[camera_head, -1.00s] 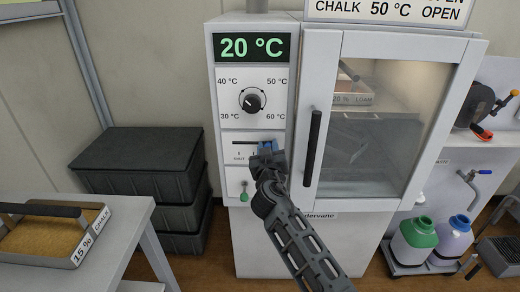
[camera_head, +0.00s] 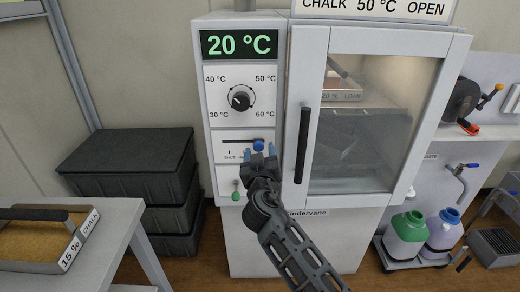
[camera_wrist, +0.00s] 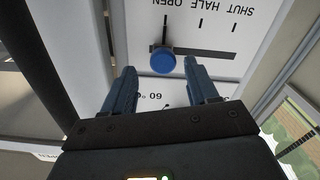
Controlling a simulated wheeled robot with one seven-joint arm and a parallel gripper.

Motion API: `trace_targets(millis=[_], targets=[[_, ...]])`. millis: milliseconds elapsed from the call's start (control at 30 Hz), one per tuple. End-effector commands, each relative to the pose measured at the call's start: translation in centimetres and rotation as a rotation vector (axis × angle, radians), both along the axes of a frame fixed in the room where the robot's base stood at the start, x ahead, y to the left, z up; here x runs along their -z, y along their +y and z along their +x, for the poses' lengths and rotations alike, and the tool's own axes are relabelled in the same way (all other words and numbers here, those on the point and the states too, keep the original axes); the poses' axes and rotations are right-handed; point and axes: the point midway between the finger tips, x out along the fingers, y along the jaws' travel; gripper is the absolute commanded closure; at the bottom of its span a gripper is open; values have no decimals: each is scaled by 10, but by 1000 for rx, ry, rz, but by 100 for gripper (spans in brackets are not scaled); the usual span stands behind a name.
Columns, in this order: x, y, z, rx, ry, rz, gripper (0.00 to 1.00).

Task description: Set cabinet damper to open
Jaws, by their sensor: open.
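The cabinet damper is a slider with a round blue knob (camera_head: 258,145) in a dark slot on the cabinet's control panel. In the wrist view, where the lettering is upside down, the blue knob (camera_wrist: 163,61) lines up with the OPEN mark, at the end of the slot away from SHUT. My gripper (camera_head: 258,154) is open just in front of and below the knob. Its blue-grey fingers stand to either side of the knob, with visible gaps. The OPEN label is hidden behind my gripper in the head view.
A temperature dial (camera_head: 240,98) and a display (camera_head: 239,44) reading 20 °C are above the slider. A green-tipped lever (camera_head: 236,195) hangs below it. The cabinet door's black handle (camera_head: 303,145) is close on the right. Dark crates (camera_head: 130,165) stand at left.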

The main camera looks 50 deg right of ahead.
Motion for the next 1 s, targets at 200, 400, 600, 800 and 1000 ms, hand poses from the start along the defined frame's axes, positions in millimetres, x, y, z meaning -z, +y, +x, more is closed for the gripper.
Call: trace_targets(millis=[200, 400, 600, 800, 1000], targets=[[2, 24, -19, 0, 1, -1, 42], [0, 30, -25, 2, 0, 0, 42], [0, 30, -24, 2, 0, 0, 42], [0, 30, -24, 2, 0, 0, 42], [3, 33, -26, -8, 6, 3, 42]])
